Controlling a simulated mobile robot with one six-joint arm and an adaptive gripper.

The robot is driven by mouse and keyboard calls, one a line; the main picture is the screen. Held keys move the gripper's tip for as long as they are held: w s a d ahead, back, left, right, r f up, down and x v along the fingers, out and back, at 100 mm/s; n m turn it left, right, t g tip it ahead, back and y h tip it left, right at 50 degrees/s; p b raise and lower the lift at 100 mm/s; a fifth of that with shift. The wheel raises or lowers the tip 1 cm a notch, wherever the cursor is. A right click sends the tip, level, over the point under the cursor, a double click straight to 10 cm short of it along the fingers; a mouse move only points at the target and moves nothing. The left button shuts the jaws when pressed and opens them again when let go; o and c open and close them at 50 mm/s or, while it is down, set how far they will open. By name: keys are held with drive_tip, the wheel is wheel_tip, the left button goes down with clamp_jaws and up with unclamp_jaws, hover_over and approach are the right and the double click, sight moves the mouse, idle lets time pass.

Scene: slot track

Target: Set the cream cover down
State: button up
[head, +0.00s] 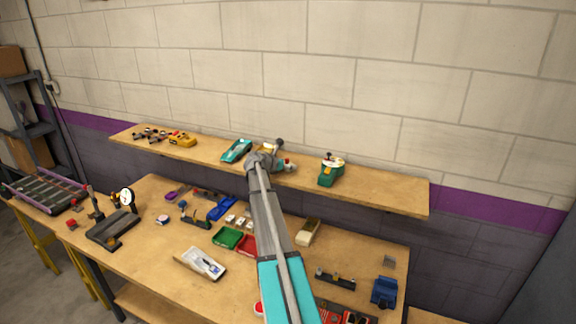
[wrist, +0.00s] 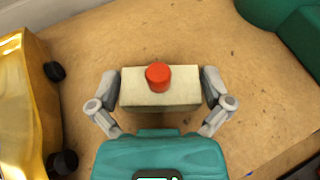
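The cream cover (wrist: 160,96) is a small cream block with a round red knob (wrist: 158,77) on top. My gripper (wrist: 161,88) has one grey finger against each short side of it and looks shut on it. In the wrist view brown wood lies beneath the cover; I cannot tell whether the cover touches it. In the head view my arm reaches to the wall shelf (head: 380,190), where a little red shows by my gripper, and most of the cover is hard to make out.
A teal car (head: 236,151) also stands on the shelf, whose right end is bare. The workbench (head: 150,265) below holds trays and tools.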

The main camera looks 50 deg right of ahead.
drive_tip(key=shift+r, duration=0.1)
drive_tip(key=shift+r, duration=0.15)
drive_tip(key=p+v, duration=0.5)
drive_tip(key=v, duration=0.7)
idle(0.7)
drive_tip(key=s+a+f+m+y, duration=0.4)
drive_tip(key=s+a+m, duration=0.2)
drive_tip(key=a, duration=1.1)
drive_tip(key=s+a+f+m+y, duration=0.3)
drive_tip(key=s+a+m+y, duration=0.2)
drive_tip(key=a, duration=1.3)
drive_tip(key=s+a+f+m+y, duration=0.4)
drive_tip(key=s+a, duration=0.5)
drive_tip(key=a, duration=0.8)
drive_tip(key=m, duration=0.2)
drive_tip(key=shift+a+f+m+y, duration=0.3)
drive_tip(key=shift+a, duration=0.1)
drive_tip(key=shift+f, duration=0.1)
